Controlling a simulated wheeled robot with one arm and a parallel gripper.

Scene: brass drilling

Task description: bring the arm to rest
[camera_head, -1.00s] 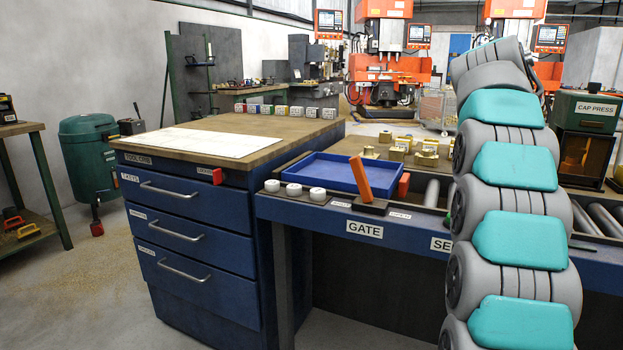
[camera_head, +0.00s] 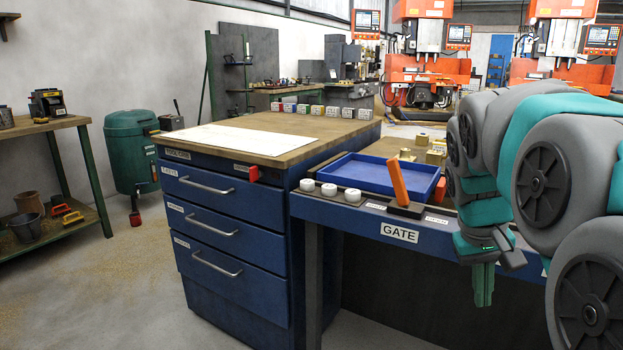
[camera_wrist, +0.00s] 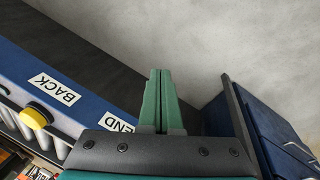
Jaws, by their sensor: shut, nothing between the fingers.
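My gripper (camera_head: 484,284) hangs from my folded arm at the right of the head view, fingers pointing down, in front of the blue bench (camera_head: 350,228) marked GATE. In the wrist view my gripper (camera_wrist: 159,74) shows its two green fingers side by side, shut with nothing between them. Bare grey floor (camera_wrist: 215,40) lies beyond the fingertips. My gripper is apart from everything on the bench.
A drawer cabinet (camera_head: 214,216) stands left of the bench. On the bench are a blue tray (camera_head: 372,178), an orange lever (camera_head: 397,182) and white round pieces (camera_head: 329,190). A yellow button (camera_wrist: 35,117) is on the bench side labelled BACK.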

